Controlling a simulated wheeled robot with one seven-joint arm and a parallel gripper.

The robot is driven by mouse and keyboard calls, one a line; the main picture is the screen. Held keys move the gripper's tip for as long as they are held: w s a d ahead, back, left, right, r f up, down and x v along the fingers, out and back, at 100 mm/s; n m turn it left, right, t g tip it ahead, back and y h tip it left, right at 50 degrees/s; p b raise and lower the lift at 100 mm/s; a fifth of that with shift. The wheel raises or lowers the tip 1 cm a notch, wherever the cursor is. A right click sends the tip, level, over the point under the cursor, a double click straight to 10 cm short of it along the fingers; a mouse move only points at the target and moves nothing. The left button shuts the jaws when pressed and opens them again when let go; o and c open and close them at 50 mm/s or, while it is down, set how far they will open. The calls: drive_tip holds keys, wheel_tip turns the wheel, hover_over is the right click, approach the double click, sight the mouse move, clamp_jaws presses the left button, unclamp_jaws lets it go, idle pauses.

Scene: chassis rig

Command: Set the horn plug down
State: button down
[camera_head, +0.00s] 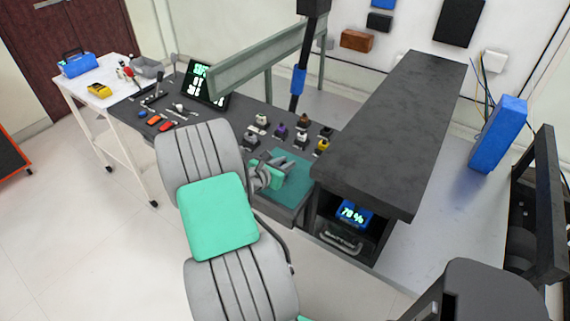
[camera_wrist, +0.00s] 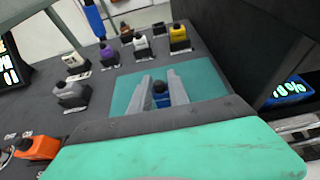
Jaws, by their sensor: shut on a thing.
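My gripper (camera_wrist: 161,84) is shut on a small dark plug with a blue top, which I take as the horn plug (camera_wrist: 160,93). The two grey fingers stand on either side of it. In the head view my gripper (camera_head: 295,165) is over the teal mat (camera_head: 291,193), and the plug is hidden there. The mat also shows in the wrist view (camera_wrist: 206,80), around and beyond the fingers. I cannot tell whether the plug touches the mat.
Several connectors stand behind the mat, among them a purple one (camera_head: 281,131), a yellow one (camera_head: 322,146) and a grey one (camera_head: 251,141). A dark raised counter (camera_head: 385,140) and a blue "70 %" display (camera_head: 353,214) are to the right. A green rail (camera_head: 265,60) crosses the back.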

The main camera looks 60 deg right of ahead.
drive_tip(key=shift+f, duration=0.15)
drive_tip(key=c, duration=1.3)
unclamp_jaws()
drive_tip(key=shift+o, duration=0.2)
drive_tip(key=shift+r, duration=0.2)
drive_tip(key=v, duration=1.2)
drive_tip(key=w+a+m+t+y, duration=0.2)
drive_tip(key=w+a+m+y, duration=0.3)
drive_tip(key=a, duration=0.5)
drive_tip(key=w+a+m+t+y, duration=0.3)
drive_tip(key=w+a+m, duration=0.3)
drive_tip(key=a, duration=0.4)
drive_tip(key=s+a+r+m+y, duration=0.1)
drive_tip(key=a+r+m+y, duration=0.1)
drive_tip(key=a, duration=0.7)
drive_tip(key=s+a+r+m+y, duration=0.1)
drive_tip(key=a+r+m+y, duration=0.2)
drive_tip(key=a, duration=0.7)
drive_tip(key=shift+s+a+r, duration=0.15)
drive_tip(key=shift+s+r, duration=0.1)
drive_tip(key=shift+r, duration=0.25)
